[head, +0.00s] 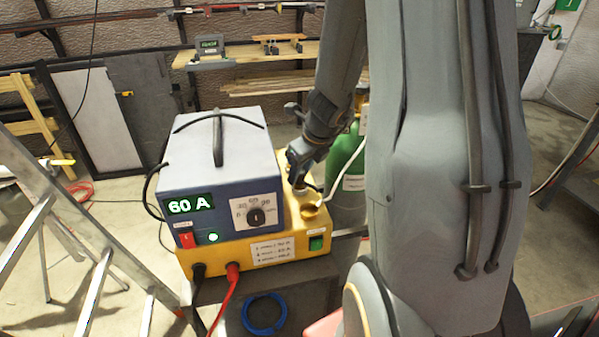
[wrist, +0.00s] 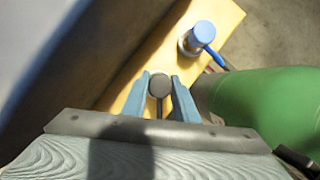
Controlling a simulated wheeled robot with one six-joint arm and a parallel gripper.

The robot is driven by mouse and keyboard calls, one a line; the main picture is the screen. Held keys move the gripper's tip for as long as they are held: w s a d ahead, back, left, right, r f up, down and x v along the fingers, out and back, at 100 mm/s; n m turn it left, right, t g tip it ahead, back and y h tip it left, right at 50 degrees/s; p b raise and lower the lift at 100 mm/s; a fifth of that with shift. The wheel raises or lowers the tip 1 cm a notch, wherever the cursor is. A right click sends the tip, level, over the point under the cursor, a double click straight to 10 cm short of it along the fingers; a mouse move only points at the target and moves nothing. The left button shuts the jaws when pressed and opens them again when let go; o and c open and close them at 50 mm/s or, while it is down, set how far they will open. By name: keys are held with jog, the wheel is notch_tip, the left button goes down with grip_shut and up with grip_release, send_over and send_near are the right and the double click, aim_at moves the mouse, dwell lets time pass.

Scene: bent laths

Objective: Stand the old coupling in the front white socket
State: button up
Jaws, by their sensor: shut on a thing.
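My gripper (wrist: 160,98) shows in the wrist view with its two blue-grey fingers closed on a dark round-headed piece (wrist: 158,84) with a thin stem below. I cannot tell whether this piece is the old coupling. Yellow surface lies behind it. A blue-capped fitting (wrist: 200,37) with a blue side arm stands on that yellow surface, apart from the fingers. In the head view my gripper (head: 299,184) is low over the right side of the yellow base (head: 215,262), beside a brass-coloured round part (head: 311,208). I cannot make out a white socket.
A blue-and-grey power unit (head: 219,160) reading 60 A stands close left of my gripper. A green cylinder (head: 346,160) stands close on the right. A stepladder (head: 40,215) is at left, and a blue cable coil (head: 264,313) lies below the base.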

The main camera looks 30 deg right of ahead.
jog(key=o, duration=1.2)
jog(key=shift+c, duration=0.2)
jog(key=p+v, duration=0.2)
jog(key=v, duration=0.5)
jog(key=shift+r, duration=0.35)
jog(key=shift+s, duration=0.2)
